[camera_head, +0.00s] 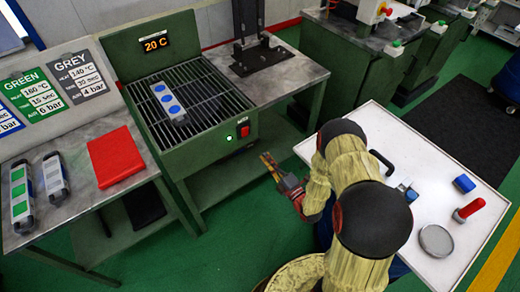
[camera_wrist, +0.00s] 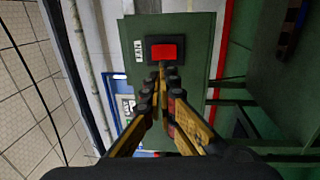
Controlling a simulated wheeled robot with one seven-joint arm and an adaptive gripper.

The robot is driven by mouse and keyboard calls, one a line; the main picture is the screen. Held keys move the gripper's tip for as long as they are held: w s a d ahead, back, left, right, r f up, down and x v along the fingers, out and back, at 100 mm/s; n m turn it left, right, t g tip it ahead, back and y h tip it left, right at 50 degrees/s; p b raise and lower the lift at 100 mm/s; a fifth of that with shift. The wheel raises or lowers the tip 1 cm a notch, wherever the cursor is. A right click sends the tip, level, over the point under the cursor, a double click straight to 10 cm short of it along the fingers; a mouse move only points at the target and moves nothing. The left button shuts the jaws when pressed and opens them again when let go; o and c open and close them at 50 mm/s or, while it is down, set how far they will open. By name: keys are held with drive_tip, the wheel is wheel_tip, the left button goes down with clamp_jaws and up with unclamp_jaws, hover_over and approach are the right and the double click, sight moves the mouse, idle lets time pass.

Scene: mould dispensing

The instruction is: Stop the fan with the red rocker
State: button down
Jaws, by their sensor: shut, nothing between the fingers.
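The red rocker (camera_head: 244,131) sits in a dark frame on the front face of the green fan unit (camera_head: 205,148), at its lower right corner. In the wrist view the red rocker (camera_wrist: 164,52) is just beyond my fingertips, beside a FAN label (camera_wrist: 138,50). My gripper (camera_head: 268,160) is shut and empty, in front of and to the right of the rocker; its closed tips (camera_wrist: 160,72) point at it. In the head view a gap shows between tips and rocker. A small green light (camera_head: 229,137) is lit left of the rocker.
A mould with blue pads (camera_head: 169,101) lies on the unit's grille, below a display reading 20 °C (camera_head: 155,42). More moulds (camera_head: 54,179) and a red pad (camera_head: 115,156) lie on the left table. A white table (camera_head: 457,160) stands right of my arm.

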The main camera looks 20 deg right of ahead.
sight(245, 132)
drive_tip(key=b+x, duration=0.3)
drive_tip(key=x, duration=0.9)
drive_tip(key=shift+w+a, duration=0.1)
drive_tip(key=shift+w, duration=0.1)
drive_tip(key=shift+w+a+r, duration=0.1)
drive_tip(key=shift+w, duration=0.15)
drive_tip(key=shift+w+a+r+g+p, duration=0.1)
drive_tip(key=shift+w+r+g+p, duration=0.25)
drive_tip(key=shift+r+g+p, duration=0.25)
drive_tip(key=shift+f, duration=0.35)
drive_tip(key=shift+s+f, duration=0.1)
